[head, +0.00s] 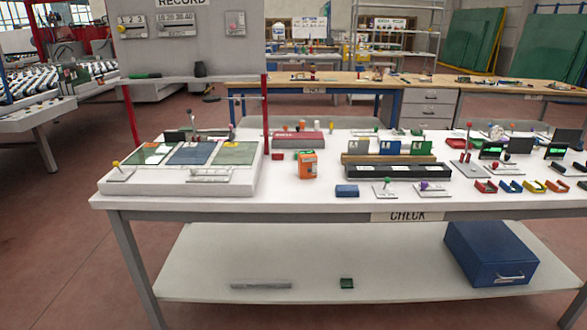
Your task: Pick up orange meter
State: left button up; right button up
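The orange meter (307,164) stands upright on the white table (300,197), left of its middle and a little back from the front edge. It is a small orange box shape with a greyish or white patch on its front. It is in plain view, and nothing covers it. Neither my left nor my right gripper shows in the head view.
A white panel board (240,183) is left of the meter, and a blue block (346,191) is at front right. A black strip (385,170) lies to the right. A red post (265,113) rises behind. Blue drawer box (490,252) sits below.

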aim_at(306, 159)
jog(key=u, duration=0.6)
jog(key=i, duration=0.6)
jog(key=u, duration=0.45)
